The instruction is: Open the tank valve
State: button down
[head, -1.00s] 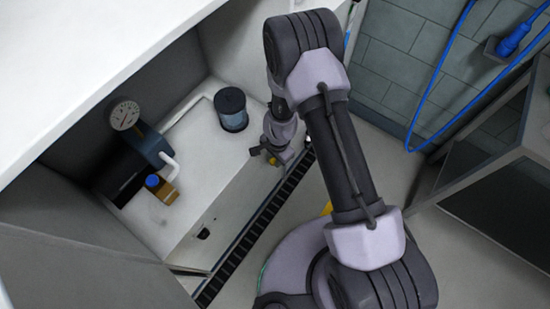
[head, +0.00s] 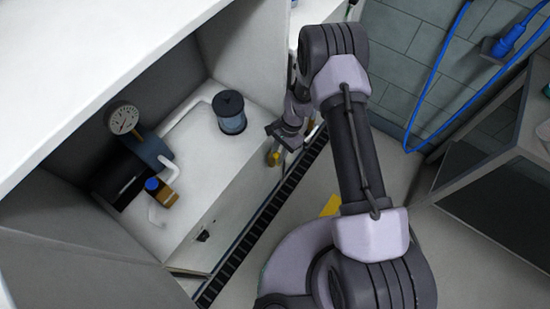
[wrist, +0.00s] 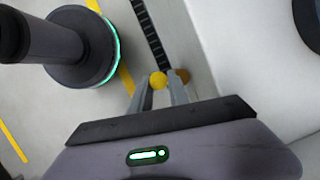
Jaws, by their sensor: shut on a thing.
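The valve has a small yellow knob (wrist: 158,80); in the head view a small yellow-brass fitting (head: 274,158) shows at the right end of the white tank-like box (head: 205,170). In the wrist view the knob sits between the two fingertips of my gripper (wrist: 160,84), and my gripper is shut on it. A brownish round part (wrist: 183,75) shows just beyond the right finger. In the head view my gripper (head: 277,142) is at the right end of the box, and its fingers partly cover the fitting. The valve's turn angle cannot be told.
A blue hose (head: 435,85) hangs at right.

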jog(key=shift+w+d, duration=0.15)
jog(key=shift+w, duration=0.05)
jog(key=c, duration=1.4)
grip_release()
jog(key=p+v, duration=0.5)
jog(key=v, duration=1.2)
jog(key=shift+w+d+r, duration=0.15)
jog(key=shift+w+d, duration=0.05)
jog(key=shift+w, duration=0.05)
